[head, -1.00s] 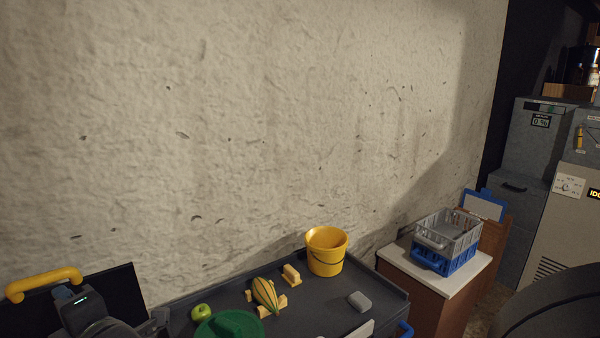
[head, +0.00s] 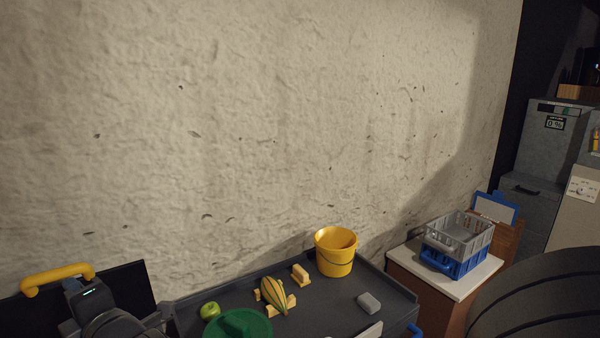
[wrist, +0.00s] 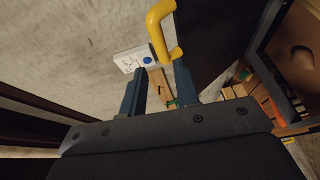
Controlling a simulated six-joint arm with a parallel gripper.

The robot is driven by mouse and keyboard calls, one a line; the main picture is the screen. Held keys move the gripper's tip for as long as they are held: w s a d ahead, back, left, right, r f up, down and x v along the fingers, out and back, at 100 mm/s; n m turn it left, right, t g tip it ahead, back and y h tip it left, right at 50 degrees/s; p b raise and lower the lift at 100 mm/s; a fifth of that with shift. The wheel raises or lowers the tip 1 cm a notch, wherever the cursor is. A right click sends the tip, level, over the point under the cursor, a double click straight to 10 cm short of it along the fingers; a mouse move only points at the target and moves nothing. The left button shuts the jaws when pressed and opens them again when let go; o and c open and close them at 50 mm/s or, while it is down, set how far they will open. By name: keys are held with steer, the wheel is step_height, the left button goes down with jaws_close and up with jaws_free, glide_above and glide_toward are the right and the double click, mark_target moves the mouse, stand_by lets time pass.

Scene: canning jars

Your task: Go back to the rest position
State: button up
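My gripper (wrist: 160,75) shows in the wrist view with its two dark fingers spread apart. The gap between them is empty, and floor and a tan strip show beyond it. A yellow bent handle (wrist: 158,30) appears past the fingertips; I cannot tell how far off it is. I cannot make out the gripper's fingers in the head view.
In the head view, a dark cart top (head: 335,310) holds a yellow bucket (head: 335,252), a striped gourd (head: 274,294), a green apple (head: 210,311) and a green bowl (head: 238,325). Stacked crates (head: 458,243) stand on a cabinet to the right. A rough wall (head: 250,120) rises behind.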

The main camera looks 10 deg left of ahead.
mark_target(59, 275)
steer(key=x, duration=1.1)
steer(key=shift+w+a+r, duration=0.15)
steer(key=shift+w+a, duration=0.05)
steer(key=shift+w, duration=0.05)
